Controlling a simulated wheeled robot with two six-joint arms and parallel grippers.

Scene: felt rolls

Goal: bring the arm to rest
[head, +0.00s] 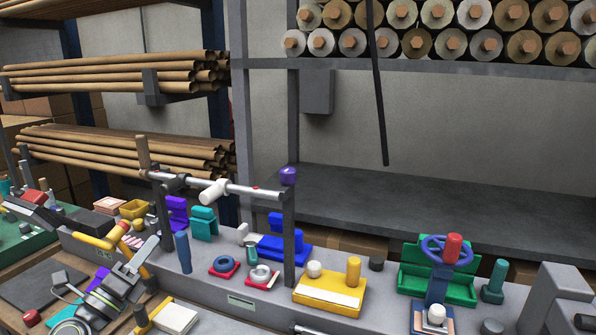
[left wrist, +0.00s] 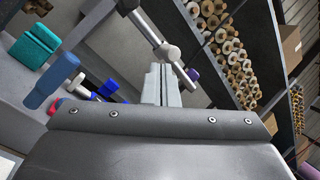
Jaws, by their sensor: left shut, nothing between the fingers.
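My left arm comes in at the lower left of the head view, and its gripper (head: 148,248) is over the near left part of the bench. In the left wrist view the two pale grey fingers (left wrist: 163,84) lie side by side, shut with nothing between them. The grey gripper body fills the bottom of that view. Beyond the fingers are the metal rail and its white knob (left wrist: 166,52). My right gripper is not in view.
The grey bench holds a blue peg (head: 183,252), a teal block (head: 203,223), a yellow tray (head: 330,292) and a green fixture with a blue wheel (head: 438,270). A metal rail (head: 240,189) stands across it on posts. Felt rolls (head: 450,43) fill a rack behind; the dark shelf (head: 430,208) is bare.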

